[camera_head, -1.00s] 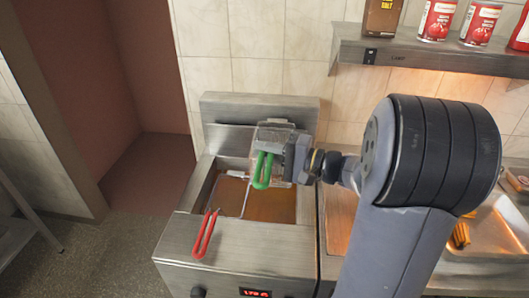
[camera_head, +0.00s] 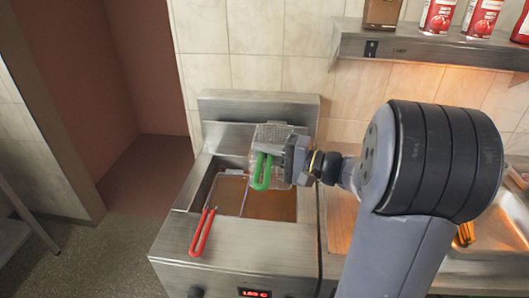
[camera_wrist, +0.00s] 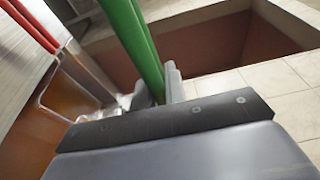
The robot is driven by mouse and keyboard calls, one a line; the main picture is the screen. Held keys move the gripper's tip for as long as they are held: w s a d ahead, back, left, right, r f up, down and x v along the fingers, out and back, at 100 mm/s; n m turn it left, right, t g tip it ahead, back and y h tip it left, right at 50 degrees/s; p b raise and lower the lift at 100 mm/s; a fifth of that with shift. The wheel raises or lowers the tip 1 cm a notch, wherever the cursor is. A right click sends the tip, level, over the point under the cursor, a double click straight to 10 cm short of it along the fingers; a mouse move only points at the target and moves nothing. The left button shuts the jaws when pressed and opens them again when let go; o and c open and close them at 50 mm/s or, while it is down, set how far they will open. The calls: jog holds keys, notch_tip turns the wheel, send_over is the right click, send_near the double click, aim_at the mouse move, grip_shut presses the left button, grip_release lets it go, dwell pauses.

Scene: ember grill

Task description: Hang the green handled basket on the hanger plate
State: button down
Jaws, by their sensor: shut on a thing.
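The green handled basket (camera_head: 284,138) is in the head view, with its wire mesh in front of the fryer's back. Its green handle (camera_head: 262,172) hangs down on the near side. My gripper (camera_head: 283,160) is shut on this handle. In the wrist view the green handle (camera_wrist: 138,40) runs up between the two fingers of my gripper (camera_wrist: 158,88); the mesh is out of that view. The upright steel plate at the fryer's back (camera_head: 250,103), seemingly the hanger plate, is just behind the basket. I cannot tell whether they touch. My gripper partly hides the mesh.
A second basket with a red handle (camera_head: 202,232) sits in the fryer well at the left. Brown oil (camera_head: 270,206) shows below my gripper. A steel shelf (camera_head: 430,48) with bottle and cans is at upper right. Floor (camera_head: 110,245) lies left of the fryer.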

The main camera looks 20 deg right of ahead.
jog(key=shift+f+b, duration=0.65)
jog(key=shift+b, duration=0.05)
jog(key=c, duration=1.4)
grip_release()
jog(key=shift+o, duration=0.2)
jog(key=b+v, duration=0.2)
jog(key=v, duration=0.8)
jog(key=shift+s+d, duration=0.25)
jog(key=shift+d, duration=0.05)
